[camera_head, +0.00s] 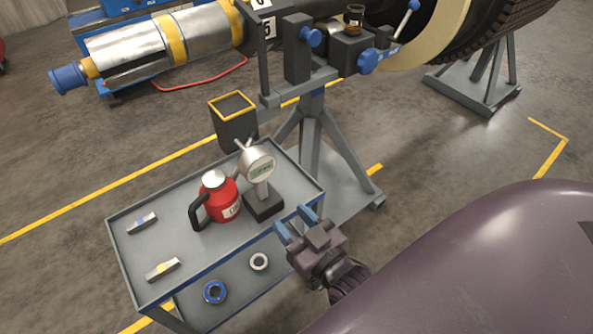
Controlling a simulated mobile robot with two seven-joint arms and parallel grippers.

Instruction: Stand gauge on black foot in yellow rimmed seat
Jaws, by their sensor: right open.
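The gauge (257,168) has a round silver head with a small display, and it stands upright on its black foot (264,206) on the grey cart. The yellow rimmed seat (233,128) is a dark square box with a yellow rim on top, behind the gauge at the cart's far side. The inside of the seat looks empty. My right gripper (292,220) is open, with blue fingertips just to the right of and in front of the black foot. Nothing is between its fingers. My left gripper is not in view.
A red flask (216,200) with a black handle stands left of the gauge. Two small metal blocks (142,223) (163,270) lie on the cart's left. Rings (214,292) lie on the lower shelf. A grey rotor stand (310,115) rises behind the cart.

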